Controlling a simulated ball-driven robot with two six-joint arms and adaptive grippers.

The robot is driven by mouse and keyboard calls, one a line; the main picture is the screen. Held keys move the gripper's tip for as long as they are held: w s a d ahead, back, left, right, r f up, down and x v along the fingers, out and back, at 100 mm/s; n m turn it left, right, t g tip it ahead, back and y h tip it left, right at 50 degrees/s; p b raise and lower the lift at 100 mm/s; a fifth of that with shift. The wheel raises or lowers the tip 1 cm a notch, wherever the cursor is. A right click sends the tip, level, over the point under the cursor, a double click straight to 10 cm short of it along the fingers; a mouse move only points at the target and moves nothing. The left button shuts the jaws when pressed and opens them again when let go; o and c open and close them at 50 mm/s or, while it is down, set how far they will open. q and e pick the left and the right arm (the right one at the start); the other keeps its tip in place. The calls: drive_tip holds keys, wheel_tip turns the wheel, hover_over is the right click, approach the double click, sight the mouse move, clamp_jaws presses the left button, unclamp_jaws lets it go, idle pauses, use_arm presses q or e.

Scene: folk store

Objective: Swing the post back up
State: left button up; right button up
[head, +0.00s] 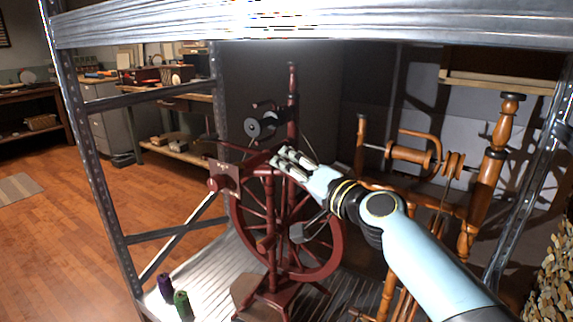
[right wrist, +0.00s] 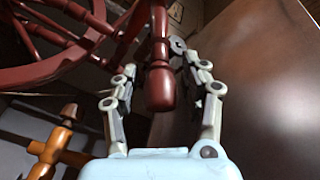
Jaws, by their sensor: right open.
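A dark red spinning wheel (head: 333,250) stands on the metal shelf, with a turned red post (head: 292,88) rising upright at its back and a dark flyer and bobbin (head: 262,127) beside it. My right gripper (head: 281,158) reaches in from the right, just below the post and above the wheel. In the right wrist view, a turned red piece with a rounded end (right wrist: 160,85) lies between the two fingers of the open right gripper (right wrist: 160,72). There is a gap on both sides of it. I cannot tell which part of the wheel it is. My left gripper is not in view.
An orange wooden spinning wheel (head: 482,180) stands close on the right, behind my right arm. Purple (head: 165,288) and green (head: 182,303) thread spools stand at the shelf's front left. Metal shelf uprights (head: 103,160) and an upper beam (head: 330,25) frame the space.

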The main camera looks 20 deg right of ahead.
drive_tip(key=shift+x, duration=0.95)
drive_tip(key=shift+c, duration=0.4)
clamp_jaws()
drive_tip(key=shift+a, duration=0.1)
